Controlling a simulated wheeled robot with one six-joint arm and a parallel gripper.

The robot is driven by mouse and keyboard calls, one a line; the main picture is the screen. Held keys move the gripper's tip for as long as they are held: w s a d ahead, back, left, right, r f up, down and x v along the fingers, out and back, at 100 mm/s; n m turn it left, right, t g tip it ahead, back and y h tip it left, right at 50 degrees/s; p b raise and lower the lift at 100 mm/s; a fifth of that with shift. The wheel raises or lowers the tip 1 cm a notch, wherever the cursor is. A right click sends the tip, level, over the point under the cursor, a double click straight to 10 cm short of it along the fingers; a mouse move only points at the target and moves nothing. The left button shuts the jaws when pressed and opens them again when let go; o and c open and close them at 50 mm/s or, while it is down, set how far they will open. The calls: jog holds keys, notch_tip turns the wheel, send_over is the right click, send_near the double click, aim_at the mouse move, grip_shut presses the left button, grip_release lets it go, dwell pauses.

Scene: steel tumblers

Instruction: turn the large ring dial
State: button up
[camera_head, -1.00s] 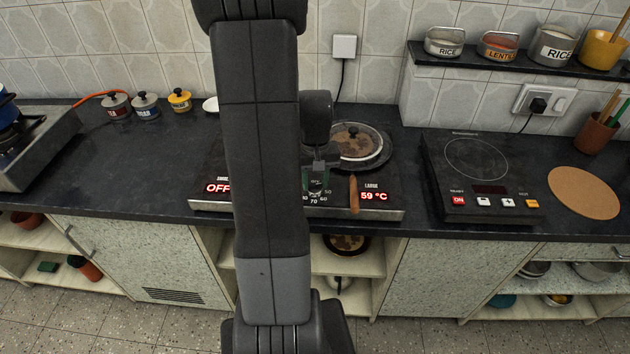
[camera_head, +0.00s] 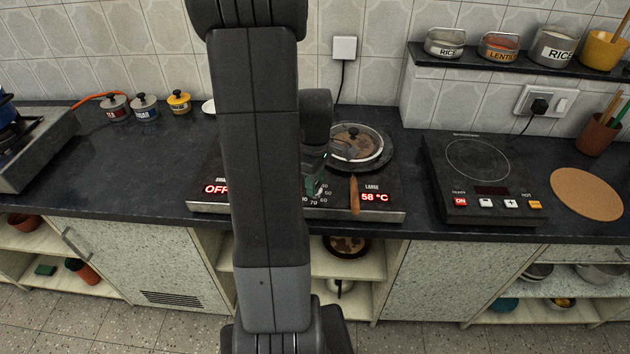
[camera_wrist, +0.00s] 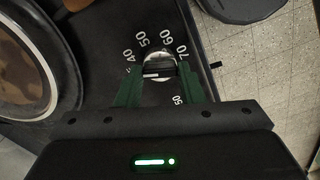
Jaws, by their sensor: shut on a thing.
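The large ring dial (camera_wrist: 158,60) is a small silver knob with a white pointer line, ringed by printed numbers 40, 50, 60 and 70. My gripper (camera_wrist: 160,74) is shut on it, with one green finger on each side. In the head view, my gripper (camera_head: 315,186) is at the front panel of the black double hob (camera_head: 395,213), left of the red LARGE display (camera_head: 374,197), which reads 58 °C. The dial itself is largely hidden there by the fingers. The other red display (camera_head: 216,188) reads OFF.
A lidded pan (camera_head: 381,159) sits on the large ring, its wooden handle (camera_head: 354,196) pointing forward close to the right of my gripper. A separate induction plate (camera_head: 475,165) and a cork mat (camera_head: 586,193) are farther right.

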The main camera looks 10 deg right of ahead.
jog(key=shift+n, duration=2.2)
jog(key=o, duration=1)
notch_tip(320, 180, up, 14)
jog(key=shift+f, duration=0.1)
